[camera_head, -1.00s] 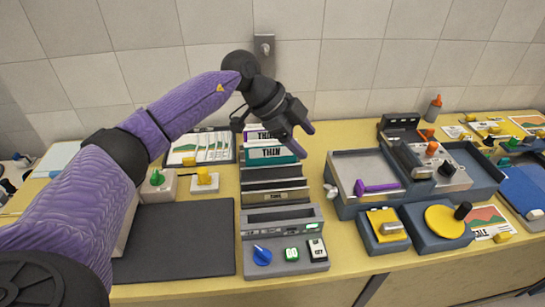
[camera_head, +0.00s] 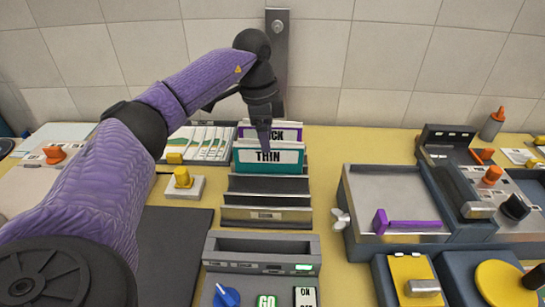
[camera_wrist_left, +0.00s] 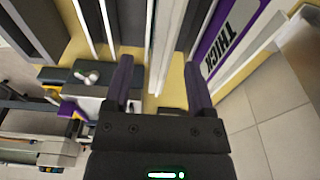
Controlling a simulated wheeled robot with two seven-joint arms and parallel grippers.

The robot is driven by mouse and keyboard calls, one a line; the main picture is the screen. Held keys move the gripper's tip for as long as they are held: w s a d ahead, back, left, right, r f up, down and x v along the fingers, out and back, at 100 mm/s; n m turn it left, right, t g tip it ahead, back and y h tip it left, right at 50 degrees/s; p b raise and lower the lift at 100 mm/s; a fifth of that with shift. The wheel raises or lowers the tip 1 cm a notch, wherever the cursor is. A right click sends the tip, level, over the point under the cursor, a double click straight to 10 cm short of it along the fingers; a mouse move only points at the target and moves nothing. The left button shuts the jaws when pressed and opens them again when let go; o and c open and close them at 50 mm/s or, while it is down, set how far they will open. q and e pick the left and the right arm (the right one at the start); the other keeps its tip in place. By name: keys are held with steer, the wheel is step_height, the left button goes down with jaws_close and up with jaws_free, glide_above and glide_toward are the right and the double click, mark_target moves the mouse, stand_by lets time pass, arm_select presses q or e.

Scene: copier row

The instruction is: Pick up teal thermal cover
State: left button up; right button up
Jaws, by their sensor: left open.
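The teal thermal cover (camera_head: 270,169), with a white label reading THIN, stands upright in the rack in the head view. A purple cover (camera_head: 268,133) stands behind it, its label partly hidden; its THICK face (camera_wrist_left: 229,37) shows in the left wrist view. My left gripper (camera_head: 263,140) points down at the teal cover's top edge and hides part of it. In the wrist view the fingers (camera_wrist_left: 160,75) are open, with pale upright sheet edges between and beyond them. I cannot tell whether they touch the cover. My right gripper is not in view.
Dark empty rack slots (camera_head: 267,187) lie in front of the covers, then a grey control box (camera_head: 262,273) with a blue knob. A brochure stand (camera_head: 200,143) is left, a tray with a purple handle (camera_head: 408,222) right. The tiled wall (camera_head: 330,60) is close behind.

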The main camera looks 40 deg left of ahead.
mark_target(270, 156)
arm_select(q)
steer(key=f+b, duration=0.1)
steer(key=f, duration=0.1)
steer(key=f+b, duration=0.1)
steer(key=f, duration=0.1)
steer(key=f+b, duration=0.1)
steer(key=f, duration=0.1)
steer(key=shift+w+d+f, duration=0.2)
steer(key=shift+w+f, duration=0.05)
steer(key=shift+f, duration=0.05)
steer(key=shift+r, duration=0.2)
steer(key=c, duration=0.9)
jaws_close()
